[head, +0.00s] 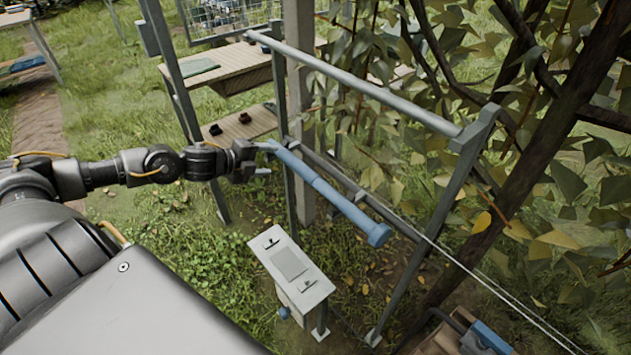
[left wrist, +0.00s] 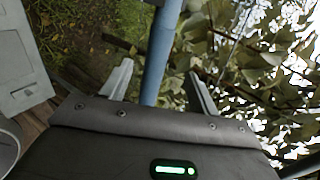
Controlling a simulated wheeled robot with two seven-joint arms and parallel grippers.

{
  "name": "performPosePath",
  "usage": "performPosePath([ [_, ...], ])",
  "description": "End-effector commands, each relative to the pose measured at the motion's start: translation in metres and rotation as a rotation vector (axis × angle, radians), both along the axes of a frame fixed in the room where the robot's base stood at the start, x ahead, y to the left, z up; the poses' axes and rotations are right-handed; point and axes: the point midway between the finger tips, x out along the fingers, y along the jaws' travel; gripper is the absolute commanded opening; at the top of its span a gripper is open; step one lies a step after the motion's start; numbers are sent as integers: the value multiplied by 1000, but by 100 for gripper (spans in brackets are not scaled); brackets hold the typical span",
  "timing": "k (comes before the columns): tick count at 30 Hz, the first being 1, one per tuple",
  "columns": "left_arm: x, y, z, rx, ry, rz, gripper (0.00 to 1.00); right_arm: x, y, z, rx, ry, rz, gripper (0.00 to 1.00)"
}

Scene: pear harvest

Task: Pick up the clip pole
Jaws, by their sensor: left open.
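The clip pole, a blue pole (head: 325,188) with a thicker round end at the lower right, slants beside the grey metal frame in the head view. In the left wrist view the blue pole (left wrist: 160,50) runs from the top edge down between my fingers. My left gripper (head: 266,158) is at the pole's upper left end. It is open, with one finger on each side of the pole in the left wrist view (left wrist: 158,74). I cannot tell whether the fingers touch it. My right gripper is not in view.
The grey metal frame (head: 360,88) stands around the pole, with a leafy tree (head: 535,150) close on the right. A small white stand (head: 290,265) is below. A wooden bench (head: 225,68) is behind. Thin white lines cross the lower right.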

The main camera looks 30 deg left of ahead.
Motion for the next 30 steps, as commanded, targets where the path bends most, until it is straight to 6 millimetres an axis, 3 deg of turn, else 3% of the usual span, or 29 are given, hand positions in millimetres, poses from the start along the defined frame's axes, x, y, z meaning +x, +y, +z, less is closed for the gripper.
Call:
performPosePath([
  [9,32,-10,-15,-4,-2,0,61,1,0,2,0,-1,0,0],
  [20,43,-14,-22,-5,0,-1,61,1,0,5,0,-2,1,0],
  [30,78,-25,-45,-4,-1,-2,61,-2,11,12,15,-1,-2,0],
])
